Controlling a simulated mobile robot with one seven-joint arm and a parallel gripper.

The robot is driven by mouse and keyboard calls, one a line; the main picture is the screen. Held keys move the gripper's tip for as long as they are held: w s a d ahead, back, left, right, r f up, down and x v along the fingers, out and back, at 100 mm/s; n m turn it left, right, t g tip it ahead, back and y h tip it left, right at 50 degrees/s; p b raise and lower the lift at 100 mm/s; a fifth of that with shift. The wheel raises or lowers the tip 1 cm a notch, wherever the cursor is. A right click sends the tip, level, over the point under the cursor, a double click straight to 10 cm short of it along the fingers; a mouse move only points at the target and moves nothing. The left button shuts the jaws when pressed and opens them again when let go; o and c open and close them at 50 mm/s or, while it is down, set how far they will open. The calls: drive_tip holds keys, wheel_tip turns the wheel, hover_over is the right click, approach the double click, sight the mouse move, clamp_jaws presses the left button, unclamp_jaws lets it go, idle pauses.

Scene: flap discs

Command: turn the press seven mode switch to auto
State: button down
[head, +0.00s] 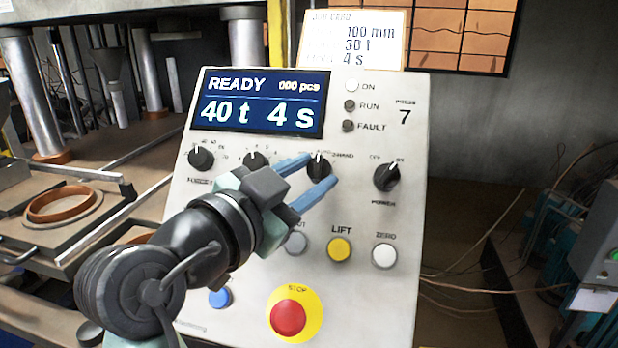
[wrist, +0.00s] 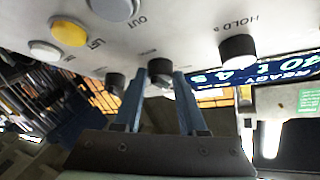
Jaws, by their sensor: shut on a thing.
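The mode switch (head: 318,164) is a black round knob on the light control panel (head: 360,225) marked PRESS 7. Its white pointer line looks roughly upright, near the small lettering above it; HAND stands to its upper right. My gripper (head: 321,169) reaches in from the lower left, its two blue fingers shut on the knob's sides. In the wrist view, where the panel is upside down, the mode switch (wrist: 160,69) sits between the fingertips (wrist: 158,76). The fingers hide part of the knob and its surroundings.
The HOLD knob (head: 254,160) is close left, partly behind my gripper; the POWER knob (head: 389,176) is right. Below are the yellow LIFT button (head: 339,250), white ZERO button (head: 385,255) and red STOP button (head: 288,317). The display (head: 260,102) reads READY, 40 t, 4 s.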

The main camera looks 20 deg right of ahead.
drive_tip(key=shift+c, duration=2.3)
unclamp_jaws()
drive_tip(key=b+v, duration=0.2)
drive_tip(key=v, duration=1.1)
